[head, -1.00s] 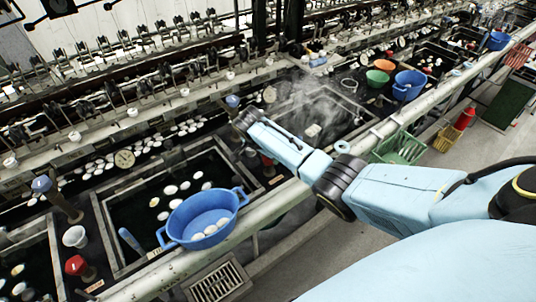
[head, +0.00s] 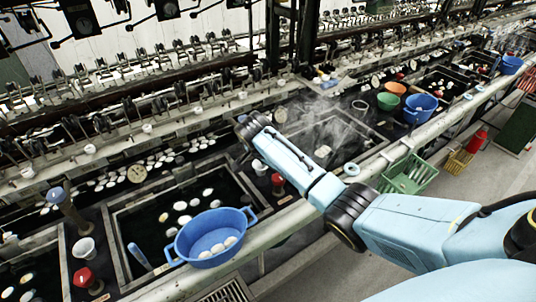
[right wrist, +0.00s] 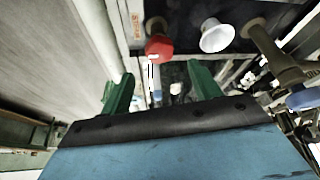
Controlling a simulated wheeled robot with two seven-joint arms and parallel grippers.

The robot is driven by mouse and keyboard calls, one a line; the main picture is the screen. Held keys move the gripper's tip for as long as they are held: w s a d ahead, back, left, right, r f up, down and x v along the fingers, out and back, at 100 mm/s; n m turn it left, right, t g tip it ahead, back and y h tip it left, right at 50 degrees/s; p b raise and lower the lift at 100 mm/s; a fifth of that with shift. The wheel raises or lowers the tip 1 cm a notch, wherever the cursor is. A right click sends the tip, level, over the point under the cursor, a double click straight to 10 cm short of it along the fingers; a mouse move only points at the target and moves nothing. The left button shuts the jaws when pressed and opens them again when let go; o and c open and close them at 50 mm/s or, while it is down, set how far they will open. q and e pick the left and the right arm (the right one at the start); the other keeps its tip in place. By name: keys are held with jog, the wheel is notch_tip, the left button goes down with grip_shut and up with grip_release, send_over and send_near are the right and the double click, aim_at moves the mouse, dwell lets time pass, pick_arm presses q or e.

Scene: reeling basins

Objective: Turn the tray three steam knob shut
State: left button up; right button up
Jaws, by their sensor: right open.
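A red knob (head: 278,182) stands on the bench edge beside my right forearm in the head view. The same kind of red knob (right wrist: 158,47) is large in the right wrist view, beyond the fingertips, with a white cup (right wrist: 215,37) to its right. My right gripper (right wrist: 160,84) is open, its two green fingers apart with nothing between them; the knob is not between them. The fingers cannot be made out in the head view. Another red knob (head: 82,278) is at lower left. I cannot tell the tray numbers. My left gripper is not in view.
A blue basin (head: 207,247) with white cocoons sits on the near tray's front rim. A blue-topped post (head: 57,196) stands at left. Steam rises from the tray (head: 378,146) beyond my arm. A blue-handled valve (right wrist: 302,99) is right in the wrist view. A green crate (head: 410,175) is at the right.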

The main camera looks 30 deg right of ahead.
jog(key=v, duration=0.6)
jog(key=shift+r, duration=0.4)
jog(key=shift+s+a+f, duration=0.1)
jog(key=shift+s+a, duration=0.05)
